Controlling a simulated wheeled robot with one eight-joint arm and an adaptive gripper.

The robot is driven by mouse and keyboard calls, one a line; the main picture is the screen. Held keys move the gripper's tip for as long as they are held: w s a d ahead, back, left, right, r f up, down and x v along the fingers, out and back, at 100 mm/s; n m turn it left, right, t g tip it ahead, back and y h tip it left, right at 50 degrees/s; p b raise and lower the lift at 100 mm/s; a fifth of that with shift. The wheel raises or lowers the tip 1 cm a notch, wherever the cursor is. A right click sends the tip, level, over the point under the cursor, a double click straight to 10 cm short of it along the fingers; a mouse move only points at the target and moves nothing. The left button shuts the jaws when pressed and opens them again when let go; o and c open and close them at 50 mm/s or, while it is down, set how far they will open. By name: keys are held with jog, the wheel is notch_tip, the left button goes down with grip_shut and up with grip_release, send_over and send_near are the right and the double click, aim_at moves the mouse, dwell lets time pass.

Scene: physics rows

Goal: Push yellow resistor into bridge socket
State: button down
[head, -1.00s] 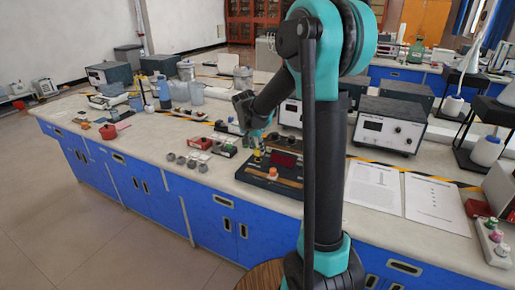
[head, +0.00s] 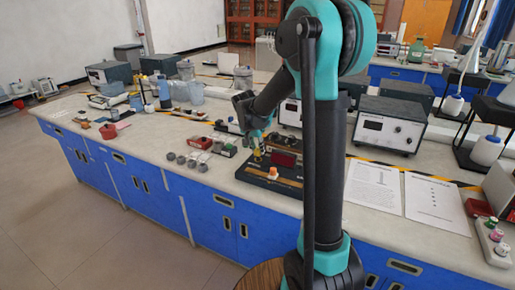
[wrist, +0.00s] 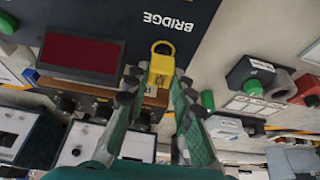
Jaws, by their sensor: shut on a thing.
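The yellow resistor (wrist: 161,68) is a small yellow block with a ringed end. My gripper (wrist: 155,88) is shut on it in the wrist view, with a dark fingertip on each side. In the head view my gripper (head: 256,148) is at the left part of the dark bridge board (head: 250,173), with the yellow resistor (head: 257,154) at its tips. In the wrist view the ringed end overlaps the dark board (wrist: 110,18) beside the white BRIDGE lettering. The socket is not clearly visible, and I cannot tell whether the resistor touches it.
A red display (wrist: 80,53) and an orange knob (head: 272,172) are on the board. Several small grey parts (head: 192,163) lie to the left, near a block with red and green parts (head: 222,147). Instrument boxes (head: 389,127) stand behind. Paper sheets (head: 435,203) lie at the right.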

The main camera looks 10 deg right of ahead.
jog(key=shift+f, duration=1.05)
dwell(1.0)
jog(key=c, duration=1.2)
grip_release()
jog(key=o, duration=0.4)
jog(key=shift+r, duration=0.15)
jog(key=shift+r, duration=3.1)
